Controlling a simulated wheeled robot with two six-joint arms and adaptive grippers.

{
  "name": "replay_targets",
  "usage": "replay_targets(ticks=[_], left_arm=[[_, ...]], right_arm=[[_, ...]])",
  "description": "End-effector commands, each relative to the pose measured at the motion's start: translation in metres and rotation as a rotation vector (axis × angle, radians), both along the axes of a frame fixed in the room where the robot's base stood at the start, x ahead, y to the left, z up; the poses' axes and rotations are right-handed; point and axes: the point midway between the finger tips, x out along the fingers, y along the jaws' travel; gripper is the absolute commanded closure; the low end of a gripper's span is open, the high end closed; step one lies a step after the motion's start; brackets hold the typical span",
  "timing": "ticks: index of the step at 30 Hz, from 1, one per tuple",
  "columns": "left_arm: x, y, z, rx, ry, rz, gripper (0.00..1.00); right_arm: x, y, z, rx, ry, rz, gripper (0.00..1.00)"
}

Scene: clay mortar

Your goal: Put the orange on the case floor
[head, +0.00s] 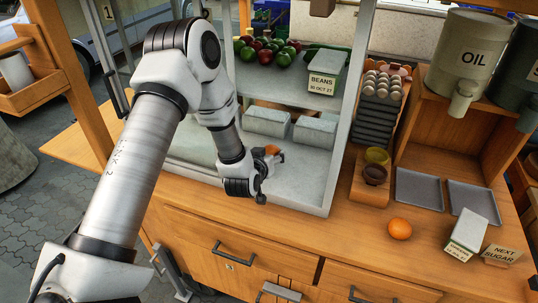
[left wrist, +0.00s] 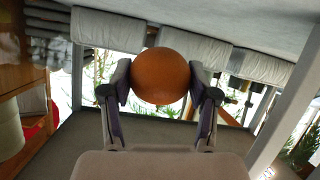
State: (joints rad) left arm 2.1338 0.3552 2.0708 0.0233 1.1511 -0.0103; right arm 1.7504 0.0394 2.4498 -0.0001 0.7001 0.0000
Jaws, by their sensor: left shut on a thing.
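My left gripper (head: 270,162) reaches through the front opening of the display case, over the case floor (head: 303,184). It is shut on an orange (head: 272,150). In the left wrist view, the orange (left wrist: 160,76) sits between the two fingers of the left gripper (left wrist: 161,88). The orange is in the front part of the case, in front of the pale wrapped blocks. I cannot tell whether it touches the floor. A second orange (head: 400,229) lies on the wooden counter to the right of the case. My right gripper is not in view.
Pale wrapped blocks (head: 267,122) stand at the back of the case floor. The shelf above (head: 285,90) holds fruit (head: 265,52) and a BEANS box (head: 327,74). A case post (head: 345,120) stands right of my gripper. Bowls (head: 375,172) and grey trays (head: 420,190) are further right.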

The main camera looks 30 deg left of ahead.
Motion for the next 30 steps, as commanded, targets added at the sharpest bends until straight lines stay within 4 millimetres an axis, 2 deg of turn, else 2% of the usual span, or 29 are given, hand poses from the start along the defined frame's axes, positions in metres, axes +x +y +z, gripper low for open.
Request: replay_targets(ticks=[4, 7, 10, 21, 22, 24, 30], left_arm=[[0.017, 0.011, 0.0, 0.001, -0.002, -0.001, 0.78], [0.015, 0.01, -0.022, 0.001, 0.006, -0.003, 0.78], [0.015, 0.01, -0.035, 0.001, 0.003, -0.001, 0.78], [0.016, 0.01, -0.043, -0.001, 0.001, -0.001, 0.78], [0.015, 0.01, -0.042, -0.001, 0.001, -0.001, 0.33], [0.015, 0.01, -0.041, -0.001, 0.001, -0.001, 0.15], [0.015, 0.01, -0.041, -0.001, 0.001, -0.001, 0.15]], right_arm=[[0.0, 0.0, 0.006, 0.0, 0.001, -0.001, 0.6], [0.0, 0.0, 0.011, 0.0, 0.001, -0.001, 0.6], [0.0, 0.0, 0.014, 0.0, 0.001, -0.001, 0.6], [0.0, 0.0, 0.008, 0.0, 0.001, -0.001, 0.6], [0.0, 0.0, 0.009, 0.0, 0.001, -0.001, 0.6], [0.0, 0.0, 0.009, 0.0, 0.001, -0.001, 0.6], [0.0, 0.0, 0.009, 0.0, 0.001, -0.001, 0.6]])
